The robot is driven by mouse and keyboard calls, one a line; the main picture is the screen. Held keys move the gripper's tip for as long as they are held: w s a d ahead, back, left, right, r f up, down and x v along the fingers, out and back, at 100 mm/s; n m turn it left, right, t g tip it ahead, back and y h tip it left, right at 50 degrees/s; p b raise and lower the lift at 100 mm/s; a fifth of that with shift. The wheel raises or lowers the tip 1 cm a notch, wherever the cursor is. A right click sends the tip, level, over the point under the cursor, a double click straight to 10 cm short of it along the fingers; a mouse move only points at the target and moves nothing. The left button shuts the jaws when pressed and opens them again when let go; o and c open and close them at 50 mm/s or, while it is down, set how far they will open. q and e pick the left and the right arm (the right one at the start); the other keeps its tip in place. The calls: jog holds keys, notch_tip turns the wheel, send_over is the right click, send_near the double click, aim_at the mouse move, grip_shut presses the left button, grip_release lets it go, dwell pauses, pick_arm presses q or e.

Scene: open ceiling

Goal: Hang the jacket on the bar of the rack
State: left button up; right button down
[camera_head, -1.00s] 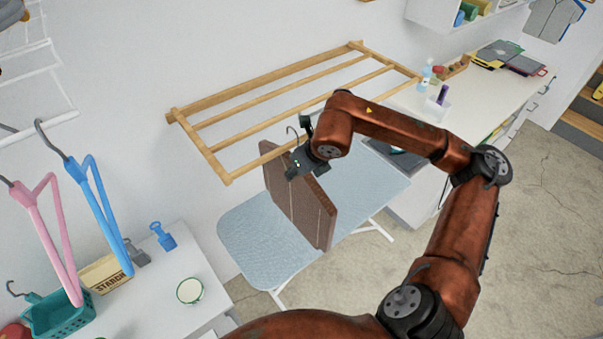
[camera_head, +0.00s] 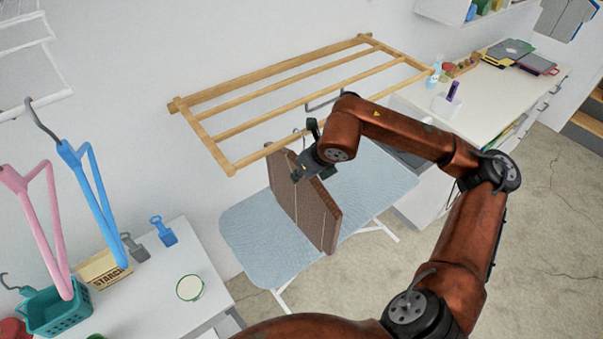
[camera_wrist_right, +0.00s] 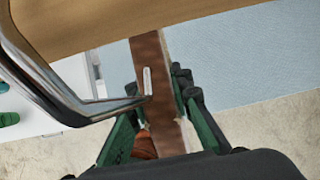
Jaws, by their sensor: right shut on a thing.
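The brown jacket (camera_head: 318,214) hangs upright and stiff below my right gripper (camera_head: 304,170), over the ironing board. My right gripper is shut on its top; in the right wrist view the brown jacket (camera_wrist_right: 165,85) lies between the two fingers (camera_wrist_right: 160,108). The metal hanger hook (camera_wrist_right: 40,75) rises at the left of the wrist view, close to a wooden bar (camera_wrist_right: 110,18). The wooden rack (camera_head: 240,128) is fixed to the wall, its front bar (camera_head: 262,153) beside the hook. I cannot tell whether hook and bar touch. My left gripper is out of view.
The blue ironing board (camera_head: 255,240) stands below the rack. Pink (camera_head: 48,215) and blue (camera_head: 98,195) hangers hang at the left above a white counter with a teal basket (camera_head: 60,312) and white cup (camera_head: 190,288). Another white counter (camera_head: 480,95) stands at the right.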

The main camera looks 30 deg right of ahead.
jog(key=c, duration=1.7)
grip_release()
jog(key=shift+o, duration=0.2)
jog(key=v, duration=1.2)
jog(key=shift+r, duration=0.1)
